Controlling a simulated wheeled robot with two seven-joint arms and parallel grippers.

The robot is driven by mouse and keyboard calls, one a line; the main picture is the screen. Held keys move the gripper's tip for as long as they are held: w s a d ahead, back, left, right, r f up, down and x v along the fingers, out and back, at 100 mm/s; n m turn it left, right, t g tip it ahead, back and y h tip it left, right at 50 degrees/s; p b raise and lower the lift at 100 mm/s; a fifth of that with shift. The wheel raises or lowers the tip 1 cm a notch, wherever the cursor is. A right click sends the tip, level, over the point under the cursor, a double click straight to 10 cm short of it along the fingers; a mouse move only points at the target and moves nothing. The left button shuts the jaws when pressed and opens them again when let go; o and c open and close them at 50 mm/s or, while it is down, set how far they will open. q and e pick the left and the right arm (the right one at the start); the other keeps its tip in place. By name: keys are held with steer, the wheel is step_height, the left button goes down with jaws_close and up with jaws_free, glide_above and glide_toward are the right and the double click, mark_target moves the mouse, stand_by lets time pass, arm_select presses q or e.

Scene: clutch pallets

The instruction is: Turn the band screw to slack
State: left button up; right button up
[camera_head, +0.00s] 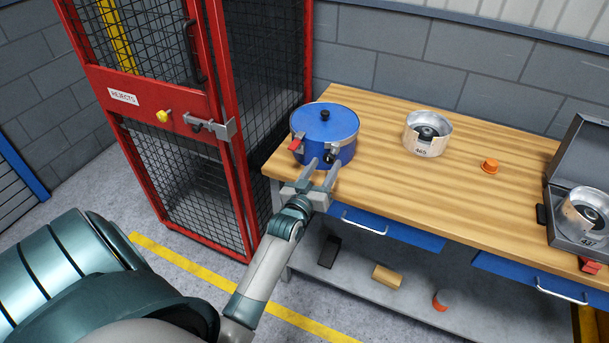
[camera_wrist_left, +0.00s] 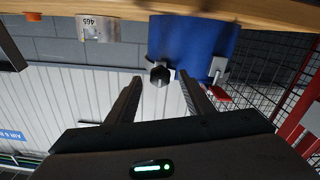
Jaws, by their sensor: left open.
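A blue drum (camera_head: 325,125) with a black lid knob (camera_head: 325,115) stands upright at the left end of the wooden bench. A dark screw knob (camera_head: 331,156) sits on its front side; in the left wrist view this knob (camera_wrist_left: 160,75) shows straight ahead. A red-tipped lever (camera_head: 295,145) is on the drum's left; it also shows in the wrist view (camera_wrist_left: 219,95). My left gripper (camera_head: 323,167) is open and empty, its fingers pointing at the knob, with the knob lined up between the fingertips. Whether they overlap it in depth is unclear. My right gripper is out of view.
A silver ring marked 465 (camera_head: 427,134) and an orange cap (camera_head: 490,166) stand on the bench (camera_head: 390,165). An open grey case (camera_head: 575,236) holds another ring (camera_head: 585,210) at right. A red mesh cage (camera_head: 240,110) rises close left of the drum. Blue drawers (camera_head: 395,230) hang below the bench top.

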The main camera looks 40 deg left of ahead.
arm_select(q)
steer(key=b+v, duration=0.3)
steer(key=v, duration=1)
steer(key=shift+s, duration=0.4)
steer(key=shift+f, duration=0.15)
steer(key=d+f+m+g+h, duration=0.1)
steer(key=d+f+g, duration=0.15)
steer(key=f, duration=0.85)
steer(key=d+f+m+g+h, duration=0.1)
steer(key=d+f+g+h, duration=0.15)
steer(key=f, duration=0.85)
steer(key=s+d+f+m+g+b, duration=0.1)
steer(key=s+d+f, duration=0.25)
steer(key=f, duration=0.55)
steer(key=s+d+f+m+g, duration=0.15)
steer(key=s+f, duration=0.35)
steer(key=f, duration=0.5)
steer(key=s+f+m+g, duration=0.1)
steer(key=s+f+g, duration=0.2)
steer(key=s+f, duration=0.4)
steer(key=s+d+f+m+g+b, duration=0.1)
steer(key=s+f+g, duration=0.2)
steer(key=s+f, duration=0.5)
steer(key=s+d+f+m+g, duration=0.1)
steer(key=s+f+g, duration=0.2)
steer(key=s, duration=1.8)
step_height(320, 180, down, 5)
steer(key=shift+s+d+r+h, duration=0.15)
steer(key=shift+s+h, duration=0.1)
steer(key=shift+h, duration=0.2)
